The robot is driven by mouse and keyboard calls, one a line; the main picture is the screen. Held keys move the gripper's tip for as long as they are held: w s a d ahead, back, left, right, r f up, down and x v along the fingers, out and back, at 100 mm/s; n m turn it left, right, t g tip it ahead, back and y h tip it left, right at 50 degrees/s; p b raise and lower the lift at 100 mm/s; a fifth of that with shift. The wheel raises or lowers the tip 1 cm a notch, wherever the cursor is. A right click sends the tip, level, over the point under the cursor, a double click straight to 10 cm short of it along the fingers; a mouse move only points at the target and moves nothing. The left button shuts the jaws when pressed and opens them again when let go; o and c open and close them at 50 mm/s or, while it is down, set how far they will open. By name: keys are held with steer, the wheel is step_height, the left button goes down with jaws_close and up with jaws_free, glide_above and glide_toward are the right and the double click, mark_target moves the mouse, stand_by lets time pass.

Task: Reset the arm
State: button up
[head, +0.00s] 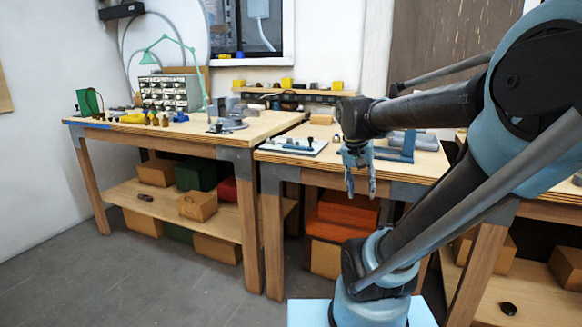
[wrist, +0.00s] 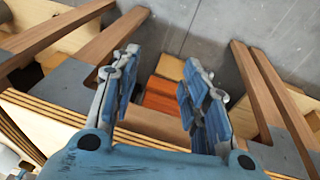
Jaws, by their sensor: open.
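My gripper (head: 359,180) hangs from my bent arm in the head view, with its fingers pointing down in front of the middle workbench's front edge (head: 290,168). In the wrist view my gripper (wrist: 160,95) has its two blue fingers spread apart with nothing between them. Beyond the fingers, below, are an orange box (wrist: 160,103) and the grey floor (wrist: 200,40). No held object shows in either view.
A white tray (head: 293,146) with small parts lies on the middle bench, near my gripper. The left bench (head: 240,133) holds a green lamp (head: 168,50), a drawer cabinet (head: 170,92) and small items. Boxes fill the lower shelves. The floor (head: 170,270) at front left is clear.

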steer(key=s+a+f+n+y, duration=0.2)
steer(key=s+f+n, duration=0.2)
steer(key=s+f, duration=0.6)
steer(key=shift+a+f+t+y, duration=0.25)
steer(key=shift+f+t+y, duration=0.05)
steer(key=shift+f, duration=0.5)
steer(key=shift+s, duration=0.1)
steer(key=shift+w+f, duration=0.2)
steer(key=shift+w, duration=0.25)
